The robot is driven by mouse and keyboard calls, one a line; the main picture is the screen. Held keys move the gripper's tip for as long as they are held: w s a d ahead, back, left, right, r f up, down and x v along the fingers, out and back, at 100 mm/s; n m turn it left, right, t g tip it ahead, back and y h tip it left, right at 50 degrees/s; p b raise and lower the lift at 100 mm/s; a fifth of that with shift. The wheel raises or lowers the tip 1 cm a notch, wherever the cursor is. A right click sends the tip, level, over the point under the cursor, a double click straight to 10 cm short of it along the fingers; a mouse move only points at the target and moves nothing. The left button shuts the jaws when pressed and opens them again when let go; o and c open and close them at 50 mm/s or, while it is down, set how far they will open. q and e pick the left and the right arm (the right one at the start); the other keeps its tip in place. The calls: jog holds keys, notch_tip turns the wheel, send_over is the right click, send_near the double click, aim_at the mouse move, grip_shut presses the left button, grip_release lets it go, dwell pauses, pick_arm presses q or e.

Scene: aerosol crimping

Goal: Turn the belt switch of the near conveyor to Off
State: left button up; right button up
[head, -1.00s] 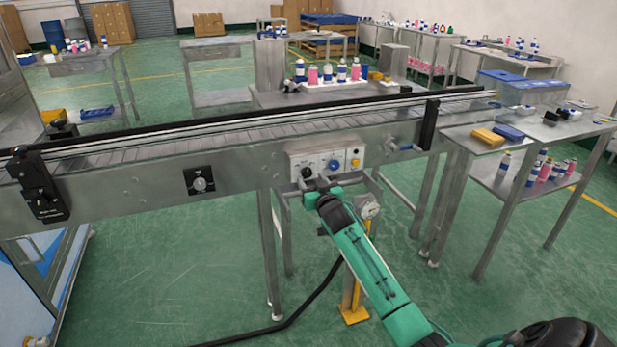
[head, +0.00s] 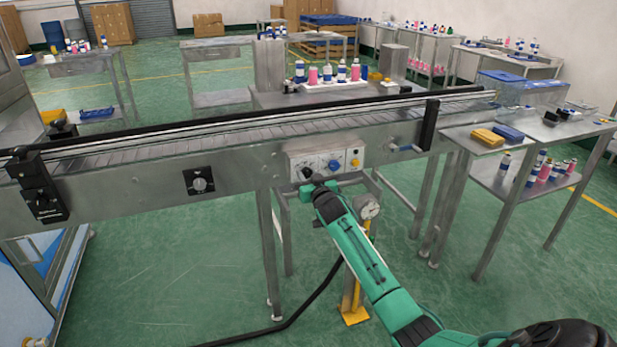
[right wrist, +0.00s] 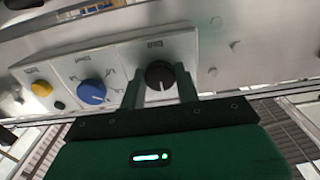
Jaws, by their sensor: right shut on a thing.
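A light control panel (head: 322,160) is on the near conveyor's front side. It carries a black knob (right wrist: 160,74), a blue knob (head: 336,165) and a yellow button (head: 355,163); the blue knob (right wrist: 92,92) and the yellow button (right wrist: 41,88) also show in the right wrist view. The labels are too small to read. My right gripper (right wrist: 162,88) is shut on the black knob, one finger on each side. In the head view my right gripper (head: 311,180) partly hides this knob at the panel's left. My left gripper is not in view.
The near conveyor (head: 130,177) runs across the view, its belt empty. A separate dial (head: 200,182) is on its side further left. A gauge (head: 369,206) on a yellow stand is close to my right arm. A side table (head: 478,151) stands to the right.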

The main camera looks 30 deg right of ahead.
jog(key=shift+n, duration=0.3)
jog(key=shift+n+p, duration=0.4)
jog(key=shift+n, duration=0.5)
jog(key=n+p, duration=0.1)
jog(key=n, duration=0.2)
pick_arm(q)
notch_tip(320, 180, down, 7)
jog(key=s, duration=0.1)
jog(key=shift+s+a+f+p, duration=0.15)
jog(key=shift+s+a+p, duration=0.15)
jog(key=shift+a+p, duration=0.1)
pick_arm(e)
jog(key=n, duration=0.4)
jog(key=shift+f+n, duration=0.1)
jog(key=shift+n, duration=0.3)
jog(key=o, duration=1)
jog(key=shift+s, duration=0.15)
